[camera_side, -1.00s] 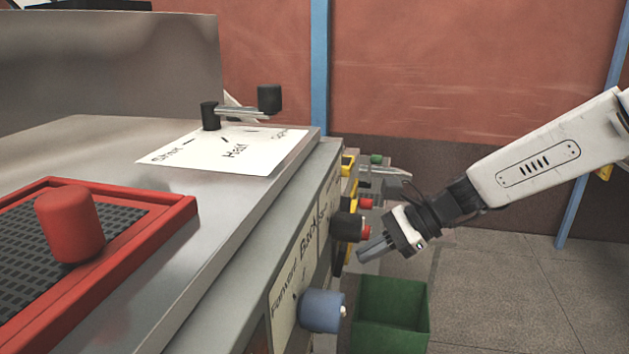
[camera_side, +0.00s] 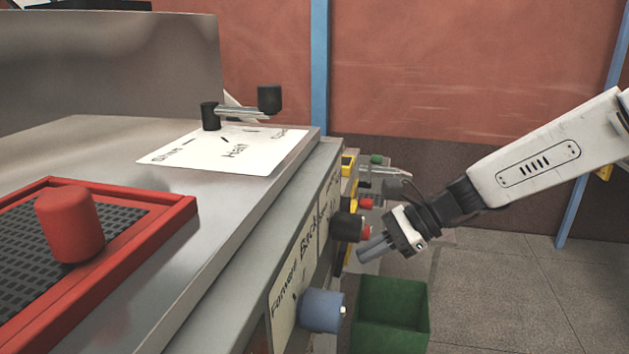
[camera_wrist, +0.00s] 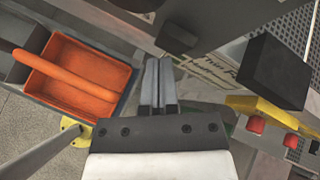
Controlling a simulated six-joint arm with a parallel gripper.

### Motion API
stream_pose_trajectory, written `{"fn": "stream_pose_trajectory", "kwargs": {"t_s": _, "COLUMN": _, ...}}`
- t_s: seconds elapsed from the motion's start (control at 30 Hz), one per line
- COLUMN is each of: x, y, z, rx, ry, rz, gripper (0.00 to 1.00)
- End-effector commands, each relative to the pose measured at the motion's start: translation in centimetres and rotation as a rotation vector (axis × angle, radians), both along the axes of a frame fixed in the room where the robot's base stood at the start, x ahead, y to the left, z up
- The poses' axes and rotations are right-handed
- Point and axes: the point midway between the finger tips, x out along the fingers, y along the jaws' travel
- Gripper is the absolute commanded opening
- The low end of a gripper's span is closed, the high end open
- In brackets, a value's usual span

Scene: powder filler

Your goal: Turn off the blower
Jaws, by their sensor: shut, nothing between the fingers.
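No control in view is legibly marked as the blower's, so I cannot tell which one switches it. In the side view, my gripper (camera_side: 363,251) is shut and empty, in front of the machine's front panel. It is close to a black knob (camera_side: 346,227) with a red end; I cannot tell whether they touch. A blue knob (camera_side: 321,311) sits nearer the camera beside the "Forward" and "Back" lettering. A small red button (camera_side: 366,204) lies farther along. In the wrist view, my shut fingers (camera_wrist: 158,64) point towards a dark knob (camera_wrist: 178,38).
A green bin (camera_side: 391,315) stands below my gripper. A lever (camera_side: 240,111) and a red-framed grate (camera_side: 120,267) are on top of the machine. The wrist view shows an orange tray (camera_wrist: 80,98) at left and a black block (camera_wrist: 275,72) at right, near red buttons (camera_wrist: 257,124).

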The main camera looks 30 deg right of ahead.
Motion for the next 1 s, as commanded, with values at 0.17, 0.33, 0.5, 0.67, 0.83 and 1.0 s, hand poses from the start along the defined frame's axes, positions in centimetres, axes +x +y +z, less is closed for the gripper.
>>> {"fn": "stream_pose_trajectory", "kwargs": {"t_s": 0.17, "x": 0.00, "y": 0.00, "z": 0.00, "rx": 0.000, "ry": 0.000, "rz": 0.000, "gripper": 0.00}}
{"fn": "stream_pose_trajectory", "kwargs": {"t_s": 0.33, "x": 0.00, "y": 0.01, "z": -0.01, "rx": 0.000, "ry": 0.000, "rz": 0.000, "gripper": 0.00}}
{"fn": "stream_pose_trajectory", "kwargs": {"t_s": 0.5, "x": 0.19, "y": 0.19, "z": 0.02, "rx": 0.000, "ry": 0.000, "rz": 0.000, "gripper": 0.00}}
{"fn": "stream_pose_trajectory", "kwargs": {"t_s": 0.67, "x": 0.47, "y": 0.48, "z": 0.06, "rx": 0.000, "ry": 0.001, "rz": 0.000, "gripper": 0.00}}
{"fn": "stream_pose_trajectory", "kwargs": {"t_s": 0.83, "x": 0.59, "y": 0.60, "z": 0.10, "rx": 0.000, "ry": 0.001, "rz": -0.001, "gripper": 0.00}}
{"fn": "stream_pose_trajectory", "kwargs": {"t_s": 1.0, "x": 0.60, "y": 0.61, "z": 0.11, "rx": 0.000, "ry": 0.001, "rz": -0.001, "gripper": 0.00}}
